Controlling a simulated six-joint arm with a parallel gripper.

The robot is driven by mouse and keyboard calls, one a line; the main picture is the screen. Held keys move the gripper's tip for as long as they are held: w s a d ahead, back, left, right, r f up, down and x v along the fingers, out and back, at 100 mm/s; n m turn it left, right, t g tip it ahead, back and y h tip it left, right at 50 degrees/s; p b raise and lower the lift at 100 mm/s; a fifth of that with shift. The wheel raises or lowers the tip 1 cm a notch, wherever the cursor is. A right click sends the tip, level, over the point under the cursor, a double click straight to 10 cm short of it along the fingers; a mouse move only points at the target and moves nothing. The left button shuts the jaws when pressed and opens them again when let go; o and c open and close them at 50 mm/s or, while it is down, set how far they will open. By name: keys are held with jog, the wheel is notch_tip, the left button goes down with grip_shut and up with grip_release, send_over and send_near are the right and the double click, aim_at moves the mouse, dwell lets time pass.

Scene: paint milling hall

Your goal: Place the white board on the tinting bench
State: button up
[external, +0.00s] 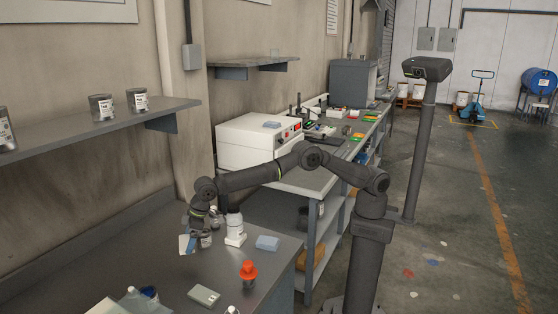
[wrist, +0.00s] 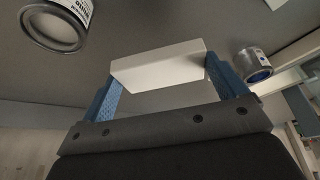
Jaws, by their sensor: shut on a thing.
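My gripper (external: 189,236) hangs over the near grey bench (external: 190,282) at the left. In the wrist view my gripper (wrist: 165,88) has its blue-padded fingers shut on the white board (wrist: 158,64), a pale flat block held crosswise between the fingertips. In the external view the board is small and partly hidden by the fingers. I cannot tell whether it touches the bench. A second, longer bench (external: 315,180) stands behind, with a white machine (external: 250,142) on it. No label shows which is the tinting bench.
Near my gripper stand a white bottle (external: 235,231), a paint can (external: 206,239) and a blue block (external: 267,243). An orange-capped item (external: 248,271) and a pale flat box (external: 204,296) lie nearer. A wall shelf (external: 95,130) with cans overhangs at left.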

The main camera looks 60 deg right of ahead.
aim_at(190, 262)
notch_tip(190, 262, down, 8)
jog(key=shift+r, duration=0.15)
dwell(0.4)
jog(key=o, duration=0.7)
jog(key=v, duration=1.2)
jog(key=shift+w, duration=0.1)
